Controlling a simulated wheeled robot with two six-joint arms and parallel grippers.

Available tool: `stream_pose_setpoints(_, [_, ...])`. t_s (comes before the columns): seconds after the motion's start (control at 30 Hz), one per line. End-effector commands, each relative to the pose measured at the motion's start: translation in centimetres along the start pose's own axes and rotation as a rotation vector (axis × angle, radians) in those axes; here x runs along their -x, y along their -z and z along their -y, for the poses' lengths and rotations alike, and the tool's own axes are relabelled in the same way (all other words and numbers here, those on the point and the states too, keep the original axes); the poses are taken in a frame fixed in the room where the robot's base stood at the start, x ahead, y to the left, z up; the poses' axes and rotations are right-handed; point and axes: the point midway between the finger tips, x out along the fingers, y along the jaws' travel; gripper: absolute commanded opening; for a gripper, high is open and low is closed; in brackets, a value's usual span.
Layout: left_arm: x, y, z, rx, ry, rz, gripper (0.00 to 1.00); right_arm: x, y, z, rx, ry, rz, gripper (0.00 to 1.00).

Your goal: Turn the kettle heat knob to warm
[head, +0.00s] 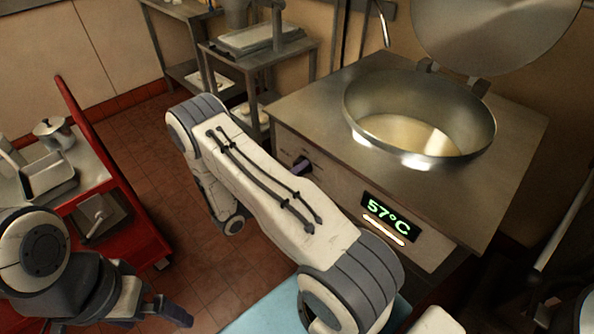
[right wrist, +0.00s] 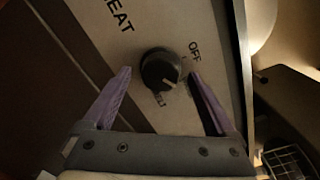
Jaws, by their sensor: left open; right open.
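The kettle (head: 360,105) is a round steel pan set in a steel counter, lid up, with pale liquid inside. Its front display (head: 390,217) reads 57°C. The black heat knob (right wrist: 158,66) shows in the right wrist view on a panel lettered HEAT, OFF and apparently MELT. A pale mark on the knob faces the lower right; no warm label is readable. My right gripper (right wrist: 158,80) is open, its purple fingers on either side of the knob with gaps visible. In the head view a purple finger (head: 302,166) shows at the panel. My left gripper (head: 178,313) is open and empty at the lower left.
A red cart (head: 142,235) with a metal pot (head: 52,133) and trays stands at the left. A steel side table (head: 265,58) stands behind. My right arm crosses before the counter.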

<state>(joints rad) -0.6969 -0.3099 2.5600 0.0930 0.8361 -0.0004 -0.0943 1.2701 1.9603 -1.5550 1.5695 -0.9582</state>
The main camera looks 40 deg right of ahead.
Motion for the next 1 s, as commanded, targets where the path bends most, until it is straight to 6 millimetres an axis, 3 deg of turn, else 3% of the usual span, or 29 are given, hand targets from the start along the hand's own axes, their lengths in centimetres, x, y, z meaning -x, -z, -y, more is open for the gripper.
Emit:
stream_pose_setpoints(0.3, [-1.3, -0.1, 0.1, 0.000, 0.000, 0.000, 1.00, 6.3, -0.1, -0.2, -0.002, -0.004, 0.007, 0.91])
stream_pose_setpoints(0.5, [-1.7, -0.1, 0.1, 0.000, 0.000, 0.000, 1.00, 8.8, 0.0, -0.1, -0.001, -0.001, 0.002, 0.91])
stream_pose_setpoints(1.0, [-1.6, -0.1, 0.1, 0.000, 0.000, 0.000, 1.00, 9.1, 0.0, 0.0, 0.000, 0.000, 0.000, 0.91])
